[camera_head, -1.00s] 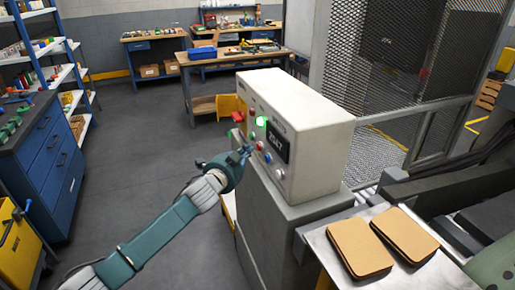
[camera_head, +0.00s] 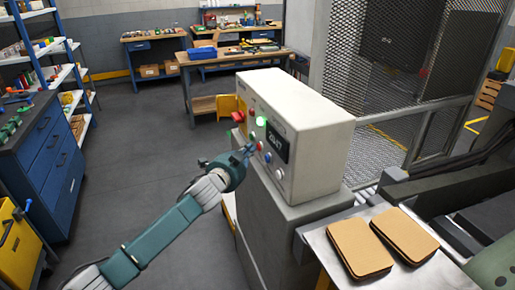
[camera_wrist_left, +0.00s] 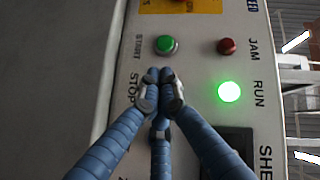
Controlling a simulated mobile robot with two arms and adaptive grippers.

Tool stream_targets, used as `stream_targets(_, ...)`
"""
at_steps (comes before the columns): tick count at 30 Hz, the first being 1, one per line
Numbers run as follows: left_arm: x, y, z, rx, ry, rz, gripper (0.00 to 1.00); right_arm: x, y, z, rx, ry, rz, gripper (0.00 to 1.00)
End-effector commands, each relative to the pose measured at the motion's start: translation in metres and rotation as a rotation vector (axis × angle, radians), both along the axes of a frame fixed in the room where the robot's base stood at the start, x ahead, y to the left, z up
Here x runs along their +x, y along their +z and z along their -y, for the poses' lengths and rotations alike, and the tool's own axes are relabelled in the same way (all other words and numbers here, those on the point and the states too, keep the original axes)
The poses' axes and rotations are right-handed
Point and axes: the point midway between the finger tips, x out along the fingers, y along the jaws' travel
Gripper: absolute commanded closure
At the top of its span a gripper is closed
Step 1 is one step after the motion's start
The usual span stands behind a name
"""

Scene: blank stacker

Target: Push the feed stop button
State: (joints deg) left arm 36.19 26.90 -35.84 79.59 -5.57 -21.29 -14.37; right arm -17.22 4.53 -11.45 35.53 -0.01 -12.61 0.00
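The white control box (camera_head: 318,108) stands on a grey pedestal. In the left wrist view its panel (camera_wrist_left: 200,75) carries a green START button (camera_wrist_left: 166,44), a red JAM lamp (camera_wrist_left: 227,46) and a brightly lit green RUN lamp (camera_wrist_left: 229,92). The STOP label (camera_wrist_left: 133,89) is beside my fingers, and the stop button itself is hidden behind them. My left gripper (camera_head: 248,150) is at the panel's front face, its blue fingers shut together, tips (camera_wrist_left: 160,74) just below the START button. I cannot tell whether they touch the panel. My right gripper is not in view.
A red knob (camera_head: 238,117) on a yellow plate sits at the panel's far end. A metal table with tan blanks (camera_head: 368,250) is right of the pedestal, beside dark machinery. A mesh cage (camera_head: 405,60) stands behind. The floor at left is open.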

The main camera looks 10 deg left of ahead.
Motion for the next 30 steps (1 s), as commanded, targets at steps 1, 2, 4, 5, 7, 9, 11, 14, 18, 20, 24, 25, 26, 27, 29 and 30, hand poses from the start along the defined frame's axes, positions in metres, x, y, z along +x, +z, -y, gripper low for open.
stream_targets(1, -0.0001, 0.0, -0.0001, 0.0, 0.0, 0.0, 1.0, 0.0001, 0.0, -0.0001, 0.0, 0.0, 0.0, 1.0)
stream_targets(2, -0.0001, 0.0, -0.0001, 0.0, 0.0, 0.0, 1.0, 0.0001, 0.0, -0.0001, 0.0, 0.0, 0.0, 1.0)
stream_targets(4, 0.0, -0.0001, 0.0, 0.0, 0.0, 0.0, 1.0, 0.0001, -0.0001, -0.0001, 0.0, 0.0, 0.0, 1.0)
stream_targets(5, 0.0, -0.0002, 0.0001, 0.0, 0.0, 0.0, 1.0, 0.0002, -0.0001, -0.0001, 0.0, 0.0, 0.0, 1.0)
stream_targets(7, 0.0002, -0.0001, 0.0005, 0.0, 0.0, 0.0, 1.0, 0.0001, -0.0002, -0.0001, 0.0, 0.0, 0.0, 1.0)
stream_targets(9, 0.0007, -0.0001, 0.0012, 0.0, 0.0, 0.0, 1.0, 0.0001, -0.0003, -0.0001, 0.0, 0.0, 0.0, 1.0)
stream_targets(11, 0.0011, 0.0, 0.0019, -0.001, -0.001, 0.0, 1.0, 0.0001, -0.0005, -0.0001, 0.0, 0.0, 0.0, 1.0)
stream_targets(14, 0.0017, 0.0, 0.0031, -0.001, -0.001, 0.0, 1.0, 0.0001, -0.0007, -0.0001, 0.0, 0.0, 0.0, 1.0)
stream_targets(18, 0.0026, 0.0, 0.0045, -0.001, -0.001, 0.0, 1.0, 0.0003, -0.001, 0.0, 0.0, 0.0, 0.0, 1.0)
stream_targets(20, 0.0031, -0.0001, 0.005, -0.001, -0.001, 0.0, 1.0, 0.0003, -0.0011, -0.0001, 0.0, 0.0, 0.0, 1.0)
stream_targets(24, 0.004, -0.0002, 0.0063, 0.0, 0.0, 0.0, 1.0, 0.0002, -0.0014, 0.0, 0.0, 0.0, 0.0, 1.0)
stream_targets(25, 0.0042, -0.0002, 0.0066, 0.0, 0.0, 0.0, 1.0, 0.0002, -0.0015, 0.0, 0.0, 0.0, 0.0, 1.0)
stream_targets(26, 0.0044, -0.0002, 0.0069, 0.0, 0.0, 0.0, 1.0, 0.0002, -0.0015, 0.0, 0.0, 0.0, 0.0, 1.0)
stream_targets(27, 0.0047, -0.0003, 0.0073, 0.0, 0.0, 0.0, 1.0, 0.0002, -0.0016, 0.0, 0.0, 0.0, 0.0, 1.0)
stream_targets(29, 0.0051, -0.0003, 0.0079, 0.0, 0.0, 0.0, 1.0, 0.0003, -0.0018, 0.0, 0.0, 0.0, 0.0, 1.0)
stream_targets(30, 0.0053, -0.0003, 0.0083, 0.0, 0.0, 0.0, 1.0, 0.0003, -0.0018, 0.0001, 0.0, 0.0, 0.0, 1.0)
